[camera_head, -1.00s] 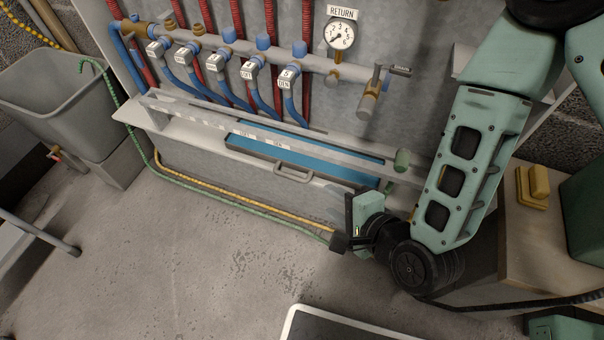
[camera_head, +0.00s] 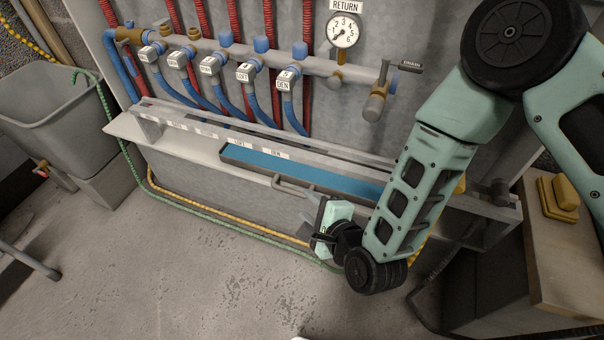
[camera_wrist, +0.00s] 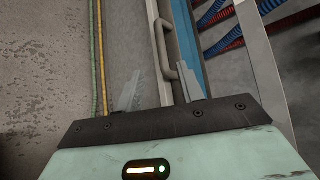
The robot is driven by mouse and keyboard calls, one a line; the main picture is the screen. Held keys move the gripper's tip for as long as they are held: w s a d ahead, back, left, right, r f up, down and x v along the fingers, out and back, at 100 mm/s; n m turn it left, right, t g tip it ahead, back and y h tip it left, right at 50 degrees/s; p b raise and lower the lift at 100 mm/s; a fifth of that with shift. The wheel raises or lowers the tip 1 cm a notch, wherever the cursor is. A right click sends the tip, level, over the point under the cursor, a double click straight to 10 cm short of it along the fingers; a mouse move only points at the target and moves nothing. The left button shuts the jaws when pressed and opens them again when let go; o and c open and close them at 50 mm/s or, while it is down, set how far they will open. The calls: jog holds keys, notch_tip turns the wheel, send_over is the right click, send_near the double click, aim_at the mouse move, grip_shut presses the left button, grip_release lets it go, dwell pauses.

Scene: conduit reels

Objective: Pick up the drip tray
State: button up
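The drip tray (camera_head: 300,174) is a long, narrow grey trough with a blue inside. It sits in the shelf under the valve manifold, and a bar handle (camera_head: 290,189) sticks out from its front. My gripper (camera_head: 316,226) is in front of and below the handle, near the tray's right half, and looks apart from it. In the wrist view the two fingers of my gripper (camera_wrist: 162,88) are spread with nothing between them. The handle (camera_wrist: 169,48) and the tray's blue inside (camera_wrist: 188,40) lie ahead of the fingers, nearer the right one. The tray's right end is hidden behind my arm.
A manifold pipe (camera_head: 240,59) with blue valves, hoses and a gauge (camera_head: 343,30) runs above the shelf. A grey bin (camera_head: 45,120) stands at the left. Green and yellow hoses (camera_head: 220,219) lie along the shelf's foot. A wooden box (camera_head: 565,250) stands right. The middle floor is clear.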

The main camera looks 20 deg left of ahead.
aim_at(297, 194)
jog(key=b+x, duration=0.1)
jog(key=x, duration=0.1)
jog(key=b+x, duration=0.1)
jog(key=x, duration=0.2)
jog(key=shift+w+a+r+b, duration=0.2)
jog(key=shift+w+a+b, duration=0.05)
jog(key=shift+a+b, duration=0.15)
grip_shut()
